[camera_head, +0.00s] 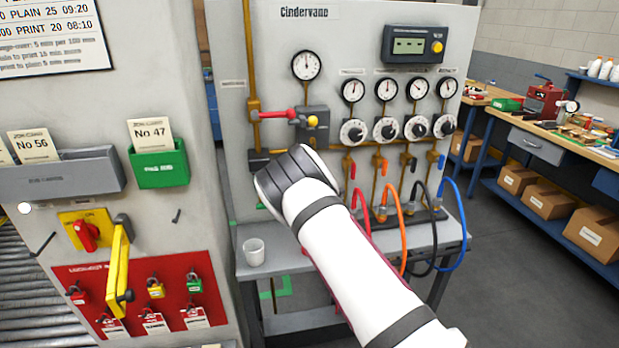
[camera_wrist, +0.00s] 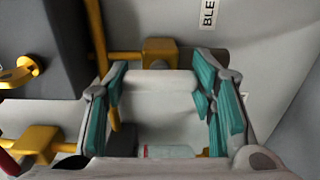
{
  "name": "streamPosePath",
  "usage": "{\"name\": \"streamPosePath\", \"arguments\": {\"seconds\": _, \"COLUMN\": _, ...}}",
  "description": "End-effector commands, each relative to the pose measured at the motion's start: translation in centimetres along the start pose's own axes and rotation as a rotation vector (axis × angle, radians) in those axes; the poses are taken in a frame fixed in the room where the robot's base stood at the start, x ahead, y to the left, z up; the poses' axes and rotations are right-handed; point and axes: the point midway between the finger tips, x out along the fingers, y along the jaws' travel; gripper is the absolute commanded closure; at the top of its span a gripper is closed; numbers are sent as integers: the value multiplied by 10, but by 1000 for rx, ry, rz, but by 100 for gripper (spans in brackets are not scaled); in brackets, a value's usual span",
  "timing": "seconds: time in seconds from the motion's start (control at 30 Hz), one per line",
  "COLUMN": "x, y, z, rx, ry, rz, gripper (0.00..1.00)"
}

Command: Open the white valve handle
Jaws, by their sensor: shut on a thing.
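The white valve handle (camera_wrist: 158,83) shows in the wrist view as a pale bar between the teal-padded fingers of my gripper (camera_wrist: 165,95). My gripper is shut on it, with pads at its left and right ends. A brass valve body (camera_wrist: 160,51) sits just above the handle, on a brass pipe against the pale panel. In the head view my own wrist and forearm cover the handle and the fingers, in front of the lower left of the Cindervane panel (camera_head: 400,20).
A valve with a red lever (camera_head: 275,114) is above my wrist. Gauges, dials and coloured hoses (camera_head: 392,215) stand to the right. A white cup (camera_head: 254,252) is on the bench below. A partly visible label (camera_wrist: 208,12) reads "BLE". A grey cabinet (camera_head: 190,110) stands left.

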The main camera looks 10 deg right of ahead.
Motion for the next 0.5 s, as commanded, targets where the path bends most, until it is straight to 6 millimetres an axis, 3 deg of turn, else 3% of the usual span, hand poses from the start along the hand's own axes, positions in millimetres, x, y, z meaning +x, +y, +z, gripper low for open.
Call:
{"name": "streamPosePath", "arguments": {"seconds": 0.47, "x": 0, "y": 0, "z": 0, "rx": -14, "ry": 1, "rz": 1, "gripper": 77}}
{"name": "streamPosePath", "arguments": {"seconds": 0.5, "x": 0, "y": 0, "z": 0, "rx": -14, "ry": 1, "rz": 1, "gripper": 42}}
